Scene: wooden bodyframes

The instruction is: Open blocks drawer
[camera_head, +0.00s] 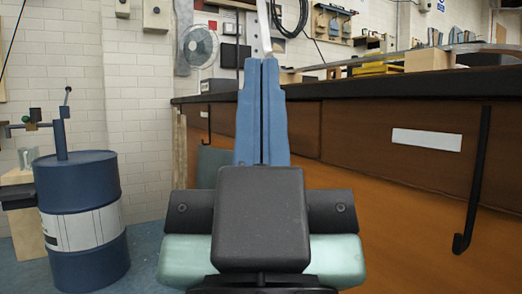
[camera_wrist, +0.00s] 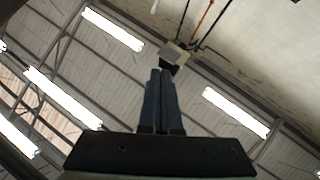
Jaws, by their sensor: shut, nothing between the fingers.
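My gripper (camera_head: 262,62) stands straight up in the middle of the head view, its two blue fingers pressed together with nothing between them. It also shows in the wrist view (camera_wrist: 160,74), pointing up toward the ceiling. A brown wooden drawer front (camera_head: 390,125) with a blank-looking white label (camera_head: 427,139) is set under the bench top, to the right of my gripper and apart from it. I cannot tell whether this is the blocks drawer. Another brown front (camera_head: 304,128) lies further along, partly hidden behind my fingers. The drawer fronts look closed.
A long bench with a dark top (camera_head: 390,85) runs along the right, with wooden pieces on it. A black hooked bar (camera_head: 476,180) stands out at its front. A blue drum (camera_head: 82,215) with a vice-like fitting stands at left. A fan (camera_head: 200,46) hangs on the white wall.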

